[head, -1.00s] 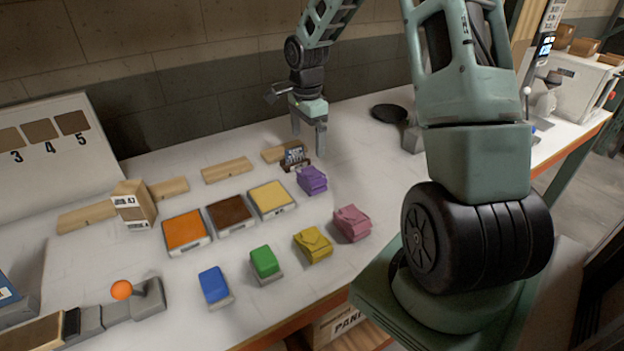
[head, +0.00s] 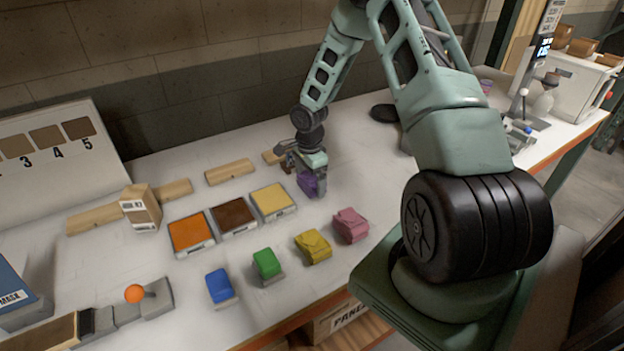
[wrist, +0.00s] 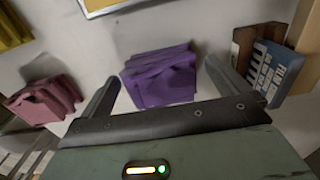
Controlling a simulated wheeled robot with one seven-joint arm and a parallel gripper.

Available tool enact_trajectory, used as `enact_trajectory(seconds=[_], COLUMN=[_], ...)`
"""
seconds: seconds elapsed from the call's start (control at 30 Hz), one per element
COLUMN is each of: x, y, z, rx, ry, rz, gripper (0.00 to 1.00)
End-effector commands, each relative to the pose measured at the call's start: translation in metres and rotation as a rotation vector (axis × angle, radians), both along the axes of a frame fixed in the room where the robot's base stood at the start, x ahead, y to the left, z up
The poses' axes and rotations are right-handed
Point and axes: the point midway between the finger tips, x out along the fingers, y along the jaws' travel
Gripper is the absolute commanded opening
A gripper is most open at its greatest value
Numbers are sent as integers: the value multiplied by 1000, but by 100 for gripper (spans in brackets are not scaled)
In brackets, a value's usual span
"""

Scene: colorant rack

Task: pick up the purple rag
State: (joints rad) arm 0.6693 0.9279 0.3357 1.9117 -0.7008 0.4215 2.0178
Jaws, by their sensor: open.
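The purple rag (head: 307,183) is a folded stack on the white table, right of the yellow tray. It also shows in the wrist view (wrist: 160,78), between the two fingers. My gripper (head: 313,188) is lowered over the rag with its fingers apart, one on each side of it. In the wrist view my gripper (wrist: 160,85) is open, with a gap visible between each finger and the rag. The head view has the gripper partly covering the rag.
A pink rag (head: 350,224) and a yellow rag (head: 313,246) lie nearer the front edge. The yellow tray (head: 290,212) is close on the left. A small blue-labelled item (wrist: 272,72) stands beside the right finger. Wooden blocks (head: 230,172) lie behind.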

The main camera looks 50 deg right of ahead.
Motion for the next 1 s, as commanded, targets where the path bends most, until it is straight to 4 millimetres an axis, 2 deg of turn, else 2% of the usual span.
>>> enact_trajectory(seconds=[0.13,0.33,0.37,0.5,0.53,0.83,1.0], x=[0,0,0,0,0,0,1], y=[0,0,0,0,0,0,0], z=[-9,-10,-10,-10,-10,-9,1], rx=[0,0,0,0,0,0,-2], ry=[0,-1,-1,-1,-1,-1,-3], rz=[0,0,0,0,0,0,-1], gripper=[100,100,97,58,54,54,54])
